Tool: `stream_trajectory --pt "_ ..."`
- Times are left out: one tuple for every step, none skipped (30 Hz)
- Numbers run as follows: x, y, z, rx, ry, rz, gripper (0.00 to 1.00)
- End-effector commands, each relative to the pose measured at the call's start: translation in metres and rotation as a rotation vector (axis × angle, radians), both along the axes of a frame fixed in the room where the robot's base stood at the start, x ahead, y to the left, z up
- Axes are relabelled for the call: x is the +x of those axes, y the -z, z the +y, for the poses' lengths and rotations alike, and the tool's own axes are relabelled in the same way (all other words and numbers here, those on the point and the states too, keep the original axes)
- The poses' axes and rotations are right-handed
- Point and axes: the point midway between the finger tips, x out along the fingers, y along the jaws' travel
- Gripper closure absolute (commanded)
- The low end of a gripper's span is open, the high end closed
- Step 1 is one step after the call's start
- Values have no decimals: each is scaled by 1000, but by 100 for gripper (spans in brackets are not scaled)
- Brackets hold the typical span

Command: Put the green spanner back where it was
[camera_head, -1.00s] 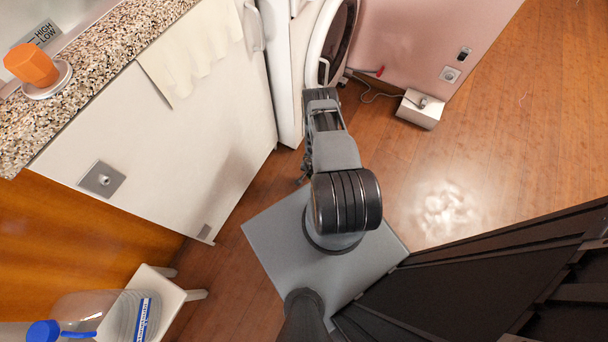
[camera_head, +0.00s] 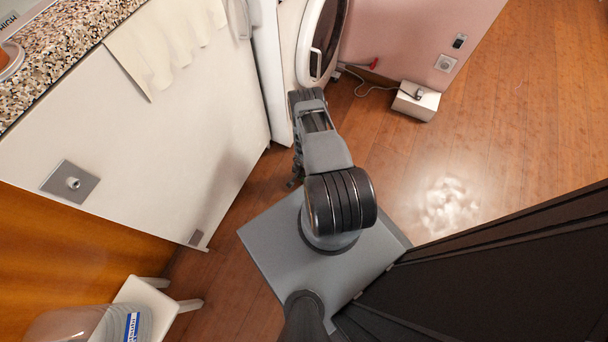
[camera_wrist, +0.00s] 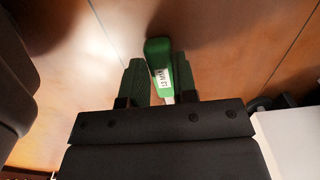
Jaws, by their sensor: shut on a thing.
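The green spanner (camera_wrist: 158,54) shows in the wrist view as a green piece with a white printed label. The rest of the spanner is hidden between the fingers and behind the gripper body. In the head view my arm covers the gripper, and the spanner does not show there.
A white cabinet with a speckled counter (camera_head: 60,50) stands at left. A round-doored white machine (camera_head: 322,40) is beyond my arm. A white box (camera_head: 416,100) sits by the pink wall. A stool (camera_head: 160,302) bears a bottle (camera_head: 85,325). Wood floor is clear at right.

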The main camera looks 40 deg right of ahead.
Motion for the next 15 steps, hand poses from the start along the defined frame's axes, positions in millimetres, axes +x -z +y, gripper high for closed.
stream_trajectory --pt "0 1 0 0 0 0 100" --pt "0 2 0 0 0 0 100" --pt "0 3 0 0 0 0 100" --pt "0 3 0 0 0 0 73" --pt "0 2 0 0 0 0 70" --pt "0 2 0 0 0 0 66" --pt "0 2 0 0 0 0 63" --pt "0 2 0 0 0 0 60" --pt "0 2 0 0 0 0 56" --pt "0 2 0 0 0 0 53" --pt "0 2 0 0 0 0 51" --pt "0 2 0 0 0 0 48" --pt "0 2 0 0 0 0 48" --pt "0 2 0 0 0 0 48" --pt "0 2 0 0 0 0 48"
